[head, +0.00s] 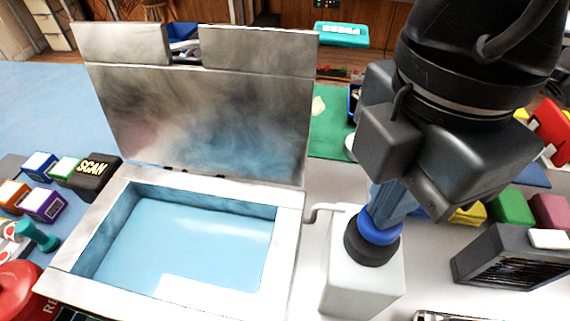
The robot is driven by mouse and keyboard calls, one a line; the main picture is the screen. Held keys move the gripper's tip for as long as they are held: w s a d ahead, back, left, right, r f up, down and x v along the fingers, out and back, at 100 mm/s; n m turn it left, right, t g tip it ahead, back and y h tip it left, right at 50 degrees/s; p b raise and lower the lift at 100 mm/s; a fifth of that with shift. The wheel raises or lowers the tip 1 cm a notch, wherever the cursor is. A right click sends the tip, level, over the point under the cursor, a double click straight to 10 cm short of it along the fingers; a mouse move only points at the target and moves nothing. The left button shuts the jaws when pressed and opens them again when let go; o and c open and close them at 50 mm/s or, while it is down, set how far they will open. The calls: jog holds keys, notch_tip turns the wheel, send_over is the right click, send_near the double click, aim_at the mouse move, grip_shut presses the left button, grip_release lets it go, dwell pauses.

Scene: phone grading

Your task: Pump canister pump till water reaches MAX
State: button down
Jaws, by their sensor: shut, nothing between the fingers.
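The canister (352,285) is a pale box standing just right of a metal basin. On its top are a black collar (370,250) and a blue round pump head (381,235). A thin spout (318,210) runs from the canister to the rim of the basin (289,235). The basin has a light blue interior (190,245); I cannot tell how high any water stands, and no MAX mark is readable. My gripper (388,212) is shut and empty, pointing down right over the pump head. Whether it touches the head is unclear.
The basin's raised metal lid (205,115) stands behind it. A black SCAN box (92,177) and several coloured blocks are at left, with a red round object (20,290) in front. A dark slotted box (508,258) and coloured blocks stand right of the canister.

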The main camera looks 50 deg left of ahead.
jog(key=shift+f, duration=0.45)
jog(key=shift+r, duration=0.1)
jog(key=shift+r+p, duration=1)
jog(key=shift+r, duration=2.75)
